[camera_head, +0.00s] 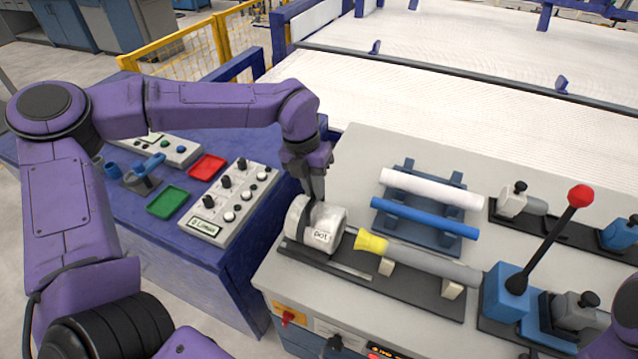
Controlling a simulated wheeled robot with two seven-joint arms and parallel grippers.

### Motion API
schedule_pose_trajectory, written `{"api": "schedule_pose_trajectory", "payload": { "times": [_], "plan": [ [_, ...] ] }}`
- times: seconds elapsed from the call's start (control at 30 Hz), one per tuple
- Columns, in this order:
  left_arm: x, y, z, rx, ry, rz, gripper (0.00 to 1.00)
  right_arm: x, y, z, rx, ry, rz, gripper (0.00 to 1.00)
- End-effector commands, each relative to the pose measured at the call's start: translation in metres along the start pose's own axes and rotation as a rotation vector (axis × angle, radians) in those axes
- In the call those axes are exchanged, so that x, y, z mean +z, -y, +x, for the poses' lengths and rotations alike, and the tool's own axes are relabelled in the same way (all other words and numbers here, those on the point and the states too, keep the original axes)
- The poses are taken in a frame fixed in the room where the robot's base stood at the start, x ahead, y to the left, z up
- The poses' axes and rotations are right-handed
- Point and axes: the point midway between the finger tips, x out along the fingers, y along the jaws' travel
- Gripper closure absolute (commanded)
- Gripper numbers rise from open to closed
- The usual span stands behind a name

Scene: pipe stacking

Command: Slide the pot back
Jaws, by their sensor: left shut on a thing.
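The pot (325,238) is a whitish cylinder with a "pot" label, lying at the left end of a dark rail (420,288) on the grey workbench. My left gripper (316,203) reaches down from above and is shut on the pot's upper part; its fingers hide a little of it. A grey pipe with a yellow end (372,243) lies along the same rail, just right of the pot. Only a purple piece of my right arm shows at the lower right edge; its gripper is out of view.
A blue rack holds a white pipe (431,188) and a blue pipe (424,217) behind the rail. A blue block with a red-knobbed lever (580,196) stands at the right. A control box (230,203) and red and green trays are on the blue table at left.

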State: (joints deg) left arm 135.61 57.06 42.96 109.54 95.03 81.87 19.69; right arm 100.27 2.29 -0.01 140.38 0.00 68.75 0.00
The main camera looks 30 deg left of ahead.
Motion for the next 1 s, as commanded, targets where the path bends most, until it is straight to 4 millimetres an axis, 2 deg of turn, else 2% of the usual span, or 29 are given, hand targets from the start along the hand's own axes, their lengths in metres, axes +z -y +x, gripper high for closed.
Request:
{"api": "schedule_pose_trajectory", "payload": {
  "times": [0.2,0.23,0.3,0.57,0.67,1.0],
  "plan": [
    [0.002,-0.002,-0.003,0.000,0.011,-0.003,1.00,0.000,0.000,0.000,0.000,0.000,0.000,0.61],
    [0.002,-0.002,-0.003,0.000,0.011,-0.004,0.77,0.000,0.000,0.000,0.000,0.000,0.000,0.61],
    [0.002,-0.003,-0.003,0.000,0.010,-0.005,0.61,0.000,0.000,0.000,0.000,0.000,0.000,0.61],
    [0.001,-0.001,-0.002,0.000,0.007,-0.003,0.61,0.000,0.000,0.000,0.000,0.000,0.000,0.61],
    [0.002,-0.001,-0.010,0.000,0.010,-0.003,0.61,0.001,0.000,0.003,0.000,0.000,0.000,0.61],
    [0.001,-0.003,-0.085,-0.002,0.013,-0.005,0.61,0.006,0.002,0.015,0.000,0.000,0.000,0.61]
  ]
}}
